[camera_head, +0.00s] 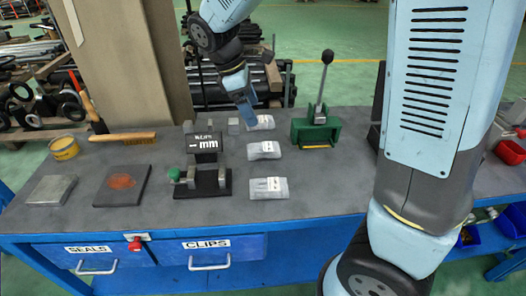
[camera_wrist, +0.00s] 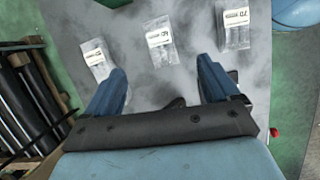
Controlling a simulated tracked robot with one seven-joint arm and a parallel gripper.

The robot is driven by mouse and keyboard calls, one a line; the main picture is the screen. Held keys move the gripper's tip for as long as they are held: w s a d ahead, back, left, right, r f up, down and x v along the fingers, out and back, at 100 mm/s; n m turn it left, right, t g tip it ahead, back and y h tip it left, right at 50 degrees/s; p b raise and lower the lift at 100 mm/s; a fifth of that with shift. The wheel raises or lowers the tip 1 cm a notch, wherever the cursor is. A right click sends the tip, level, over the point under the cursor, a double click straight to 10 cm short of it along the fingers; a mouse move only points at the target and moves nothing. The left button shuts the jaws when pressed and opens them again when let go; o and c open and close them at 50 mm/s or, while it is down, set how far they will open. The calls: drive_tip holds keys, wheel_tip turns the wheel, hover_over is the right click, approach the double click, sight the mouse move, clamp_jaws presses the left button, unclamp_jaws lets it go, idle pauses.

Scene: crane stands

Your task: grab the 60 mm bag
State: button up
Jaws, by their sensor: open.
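Three clear bags with white labels lie in a row on the dark bench top. In the wrist view the middle bag (camera_wrist: 160,46) has a label that looks like 60. The right bag (camera_wrist: 233,24) looks marked 70, and the left bag's label (camera_wrist: 96,58) is hard to read. In the head view they appear as the far bag (camera_head: 260,122), middle bag (camera_head: 264,150) and near bag (camera_head: 269,188). My gripper (camera_wrist: 162,72) is open and empty, its blue fingers spread below the middle bag in the wrist view. In the head view my gripper (camera_head: 246,108) is above the far bag.
A green lever tool (camera_head: 316,131) stands right of the bags.

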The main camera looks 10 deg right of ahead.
sight(262, 147)
drive_tip(key=shift+n+h, duration=0.4)
drive_tip(key=shift+n, duration=0.2)
drive_tip(key=a+x, duration=0.1)
drive_tip(key=x, duration=0.8)
drive_tip(key=a+f+x, duration=0.1)
drive_tip(key=x, duration=0.4)
drive_tip(key=shift+w+a+f, duration=0.15)
drive_tip(key=shift+a+f, duration=0.1)
drive_tip(key=c, duration=1.3)
drive_tip(key=shift+r, duration=0.15)
